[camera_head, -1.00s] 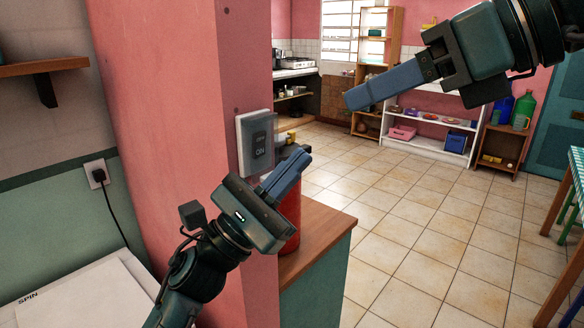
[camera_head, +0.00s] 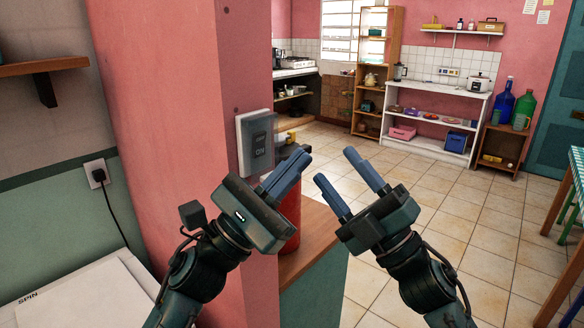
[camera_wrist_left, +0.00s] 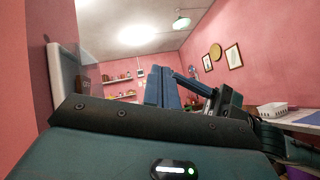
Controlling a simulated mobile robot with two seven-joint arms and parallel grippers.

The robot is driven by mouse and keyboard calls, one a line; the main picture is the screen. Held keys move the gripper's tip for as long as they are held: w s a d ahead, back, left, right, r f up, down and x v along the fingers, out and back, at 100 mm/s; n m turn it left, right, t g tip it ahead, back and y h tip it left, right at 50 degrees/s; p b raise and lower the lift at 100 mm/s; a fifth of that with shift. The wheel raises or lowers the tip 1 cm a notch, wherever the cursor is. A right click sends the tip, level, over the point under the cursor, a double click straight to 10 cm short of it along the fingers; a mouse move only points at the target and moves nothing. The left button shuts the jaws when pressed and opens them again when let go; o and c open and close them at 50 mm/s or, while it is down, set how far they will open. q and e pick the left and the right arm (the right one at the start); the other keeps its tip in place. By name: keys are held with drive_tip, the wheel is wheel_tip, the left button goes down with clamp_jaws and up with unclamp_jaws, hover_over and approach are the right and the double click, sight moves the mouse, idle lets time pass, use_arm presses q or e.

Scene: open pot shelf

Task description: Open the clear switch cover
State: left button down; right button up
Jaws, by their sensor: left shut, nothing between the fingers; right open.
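My left gripper (camera_head: 302,160) is shut and empty, just right of and below the switch. In the left wrist view the switch plate (camera_wrist_left: 58,80) is at the left edge, and my left fingers (camera_wrist_left: 163,88) point up, apart from it. My right gripper (camera_head: 338,170) is open and empty, right of the left one.
A red container (camera_head: 291,215) stands on the wooden counter (camera_head: 312,240) below my left gripper. The pink pillar (camera_head: 180,130) is behind and left of it. A white shelf (camera_head: 425,130) stands far back.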

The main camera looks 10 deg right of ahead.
drive_tip(key=s+f+m+g+h, duration=0.3)
drive_tip(key=f+m+h, duration=1)
drive_tip(key=f, duration=1.3)
use_arm(q)
drive_tip(key=shift+s+r+n+t, duration=0.1)
drive_tip(key=shift+r+n+t, duration=0.15)
drive_tip(key=shift+n+t, duration=0.6)
use_arm(e)
drive_tip(key=s+f+m+g+y, duration=0.1)
drive_tip(key=s+f+m+g, duration=0.5)
drive_tip(key=s+f, duration=0.8)
wheel_tip(320, 180, down, 3)
drive_tip(key=shift+s+a+r+m+g, duration=0.25)
drive_tip(key=shift+a+m+g, duration=0.15)
drive_tip(key=shift+m, duration=0.2)
